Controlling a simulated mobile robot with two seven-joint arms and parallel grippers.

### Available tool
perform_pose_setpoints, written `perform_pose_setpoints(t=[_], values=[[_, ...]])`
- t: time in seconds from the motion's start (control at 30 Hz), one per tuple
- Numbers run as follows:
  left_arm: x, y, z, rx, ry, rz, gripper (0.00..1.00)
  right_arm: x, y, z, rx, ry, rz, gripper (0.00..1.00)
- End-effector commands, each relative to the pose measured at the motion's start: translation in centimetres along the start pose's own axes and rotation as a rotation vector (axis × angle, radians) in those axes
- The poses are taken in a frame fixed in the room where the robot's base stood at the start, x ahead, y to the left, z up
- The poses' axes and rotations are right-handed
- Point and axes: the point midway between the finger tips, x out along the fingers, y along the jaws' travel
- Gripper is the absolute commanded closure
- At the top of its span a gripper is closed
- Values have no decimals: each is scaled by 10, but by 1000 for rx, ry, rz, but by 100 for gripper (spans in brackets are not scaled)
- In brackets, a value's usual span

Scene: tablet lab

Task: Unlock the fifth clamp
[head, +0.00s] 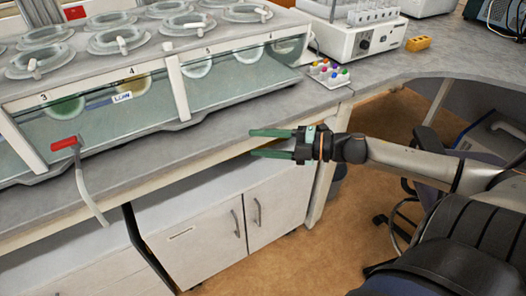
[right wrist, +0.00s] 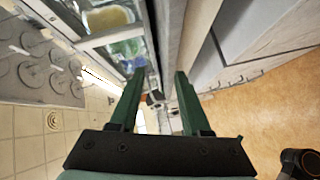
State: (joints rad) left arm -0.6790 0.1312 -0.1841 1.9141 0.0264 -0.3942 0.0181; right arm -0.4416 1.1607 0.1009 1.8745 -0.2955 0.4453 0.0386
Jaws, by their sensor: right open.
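A grey bench-top apparatus has rings on its top plate (head: 150,53), with front labels 3, 4 and 5 readable. The ring (head: 170,27) behind label 5 carries a small white clamp (head: 193,25), which appears to be the fifth clamp; whether it is locked is too small to tell. My right gripper (head: 250,143) has green fingers, spread apart and empty. It is in front of the bench edge, below and to the right of that clamp, and well apart from it. In the right wrist view the open fingers (right wrist: 155,90) have nothing between them. My left gripper is not in view.
White cabinets (head: 205,235) are below. A chair (head: 425,195) is near my right arm.

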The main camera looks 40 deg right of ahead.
Motion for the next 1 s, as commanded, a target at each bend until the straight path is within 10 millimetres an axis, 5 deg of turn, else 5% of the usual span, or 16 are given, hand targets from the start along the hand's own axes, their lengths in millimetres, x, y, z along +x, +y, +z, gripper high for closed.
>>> perform_pose_setpoints(t=[0.5, 0.8, 1.0], values=[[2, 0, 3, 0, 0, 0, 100, 0, -19, 5, 75, -52, 24, 53], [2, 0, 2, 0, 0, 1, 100, 0, -25, 6, 101, -68, 32, 20], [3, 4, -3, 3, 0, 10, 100, -2, -85, 12, 365, -232, 88, 7]])
